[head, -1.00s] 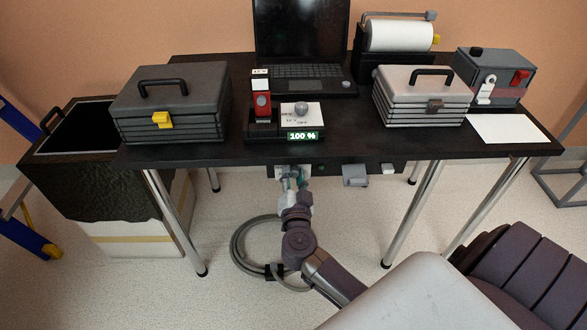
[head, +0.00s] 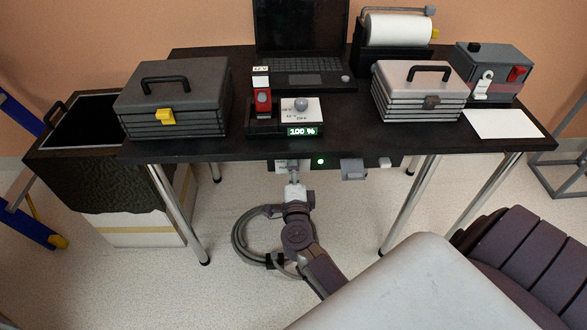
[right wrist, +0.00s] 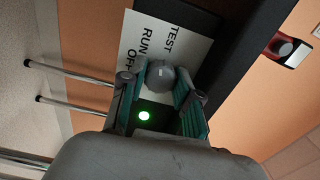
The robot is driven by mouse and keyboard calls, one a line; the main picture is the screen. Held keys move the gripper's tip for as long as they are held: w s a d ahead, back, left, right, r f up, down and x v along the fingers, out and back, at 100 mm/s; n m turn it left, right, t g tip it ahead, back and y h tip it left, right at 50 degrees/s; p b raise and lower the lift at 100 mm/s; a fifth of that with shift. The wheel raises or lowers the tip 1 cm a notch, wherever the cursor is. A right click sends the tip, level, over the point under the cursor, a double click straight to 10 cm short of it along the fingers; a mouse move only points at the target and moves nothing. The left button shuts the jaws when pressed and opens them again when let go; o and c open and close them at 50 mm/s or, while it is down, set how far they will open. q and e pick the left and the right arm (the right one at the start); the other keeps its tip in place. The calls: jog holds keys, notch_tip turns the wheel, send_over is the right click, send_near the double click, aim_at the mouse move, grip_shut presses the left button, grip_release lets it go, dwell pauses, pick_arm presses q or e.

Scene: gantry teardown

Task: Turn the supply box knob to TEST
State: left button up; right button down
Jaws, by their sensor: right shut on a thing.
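The supply box (head: 310,166) hangs under the front edge of the table. Its white label plate (right wrist: 133,42) reads TEST, RUN and OFF in the right wrist view. The round grey knob (right wrist: 160,73) sits beside these words. My right gripper (right wrist: 161,92) has its teal fingers on both sides of the knob and is shut on it; which word the knob points to I cannot tell. In the head view my right gripper (head: 294,178) reaches up to the box from below and hides the knob. My left gripper is not in view.
A green lamp (head: 320,161) glows on the box, with a grey block (head: 353,168) to its right. On the black table (head: 350,140) stand two toolboxes, a laptop and a small unit (head: 271,127) with its own knob. A cable coil (head: 242,240) lies near my arm.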

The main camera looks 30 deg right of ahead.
jog(key=shift+f+m, duration=0.15)
jog(key=shift+m, duration=1.55)
jog(key=c, duration=0.8)
grip_release()
jog(key=shift+v, duration=4.05)
